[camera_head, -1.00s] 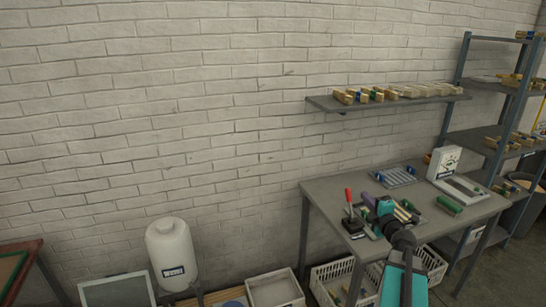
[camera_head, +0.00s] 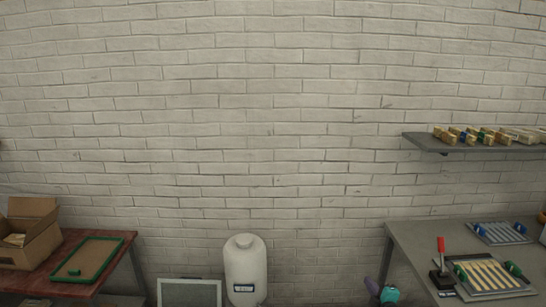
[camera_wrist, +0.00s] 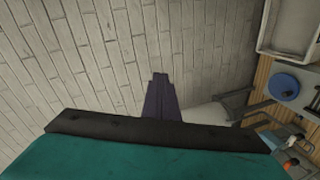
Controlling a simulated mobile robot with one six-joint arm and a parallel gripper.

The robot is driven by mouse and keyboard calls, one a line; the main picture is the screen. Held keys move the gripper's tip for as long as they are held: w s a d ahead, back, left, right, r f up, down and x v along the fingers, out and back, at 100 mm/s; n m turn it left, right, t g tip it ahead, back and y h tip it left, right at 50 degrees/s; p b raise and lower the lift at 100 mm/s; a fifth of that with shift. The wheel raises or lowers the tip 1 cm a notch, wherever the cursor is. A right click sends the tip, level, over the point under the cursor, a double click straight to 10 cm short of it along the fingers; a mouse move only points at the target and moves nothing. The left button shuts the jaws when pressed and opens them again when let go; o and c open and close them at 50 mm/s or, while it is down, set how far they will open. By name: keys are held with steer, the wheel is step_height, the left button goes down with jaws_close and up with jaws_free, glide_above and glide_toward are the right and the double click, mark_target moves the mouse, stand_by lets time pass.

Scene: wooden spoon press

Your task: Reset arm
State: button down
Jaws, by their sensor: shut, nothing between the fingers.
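My gripper (camera_head: 371,286) shows low in the head view, just left of the grey table (camera_head: 410,240). In the wrist view my gripper (camera_wrist: 160,80) is shut and holds nothing. It points toward the white brick wall (camera_wrist: 100,60), apart from any object.
A tray of wooden strips (camera_head: 490,275) and a red-handled press (camera_head: 440,265) stand on the grey table. A white tank (camera_head: 245,270) stands left of my gripper. A red table (camera_head: 110,240) with a green-framed board (camera_head: 88,258) and carton (camera_head: 30,240) is at far left.

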steer(key=s+a+f+m+g+h, duration=0.1)
steer(key=s+a+f+m+g, duration=0.15)
steer(key=a+f, duration=0.55)
steer(key=s+a+f+m+g+h, duration=0.1)
steer(key=s+a+f+m+g, duration=0.15)
steer(key=s+f, duration=0.7)
steer(key=s+a+f+m+g+h, duration=0.1)
steer(key=s+f+m+g, duration=0.3)
steer(key=s+f, duration=0.55)
steer(key=s+a+f+m+g, duration=0.35)
steer(key=s+f+g, duration=0.45)
steer(key=s, duration=0.5)
steer(key=s+a+r+m+g+y, duration=0.2)
steer(key=s+a+m+g, duration=0.1)
steer(key=s, duration=0.9)
steer(key=shift+a+g+b, duration=0.2)
steer(key=shift+g+b, duration=0.25)
steer(key=shift+g, duration=0.15)
